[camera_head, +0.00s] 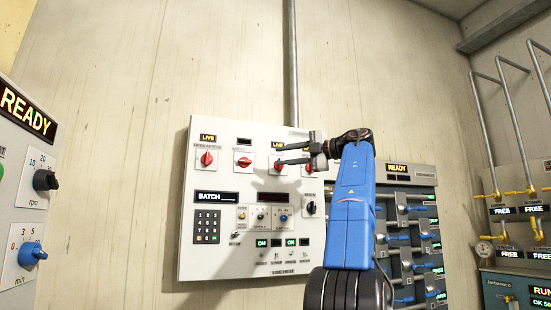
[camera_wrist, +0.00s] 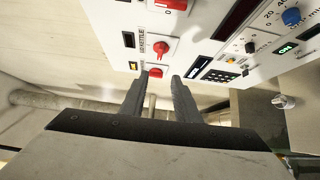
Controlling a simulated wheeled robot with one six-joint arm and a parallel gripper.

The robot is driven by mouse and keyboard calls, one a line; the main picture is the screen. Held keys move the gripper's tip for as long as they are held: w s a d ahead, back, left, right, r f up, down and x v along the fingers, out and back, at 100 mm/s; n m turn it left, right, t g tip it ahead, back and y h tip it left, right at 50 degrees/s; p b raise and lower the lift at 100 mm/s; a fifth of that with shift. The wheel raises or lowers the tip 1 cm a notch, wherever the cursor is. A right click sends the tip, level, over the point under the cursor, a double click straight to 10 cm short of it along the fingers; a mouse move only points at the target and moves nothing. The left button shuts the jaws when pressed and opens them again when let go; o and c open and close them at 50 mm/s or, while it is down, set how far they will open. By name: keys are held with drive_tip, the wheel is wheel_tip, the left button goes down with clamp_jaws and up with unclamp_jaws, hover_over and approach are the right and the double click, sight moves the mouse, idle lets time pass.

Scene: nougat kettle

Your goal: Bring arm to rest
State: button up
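My blue arm reaches up in front of the white control panel (camera_head: 215,258) in the head view. My gripper (camera_head: 281,154) points left, in front of the panel's row of red rotary switches. In the wrist view my gripper (camera_wrist: 156,88) shows two dark fingers standing apart, with nothing between them. Beyond the fingertips lies a red switch (camera_wrist: 156,72), with another red switch (camera_wrist: 163,49) above it. I cannot tell the exact distance from the fingertips to the panel. The arm covers part of the panel's right side.
A panel marked READY (camera_head: 25,115) with black and blue knobs stands close at the left. A grey rack with blue handles (camera_head: 415,238) is behind my arm at the right. Pipes with yellow valves (camera_head: 513,193) line the right wall. The upper wall is bare except for a vertical pipe (camera_head: 292,65).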

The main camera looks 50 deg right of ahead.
drive_tip(key=shift+s, duration=0.35)
idle(0.4)
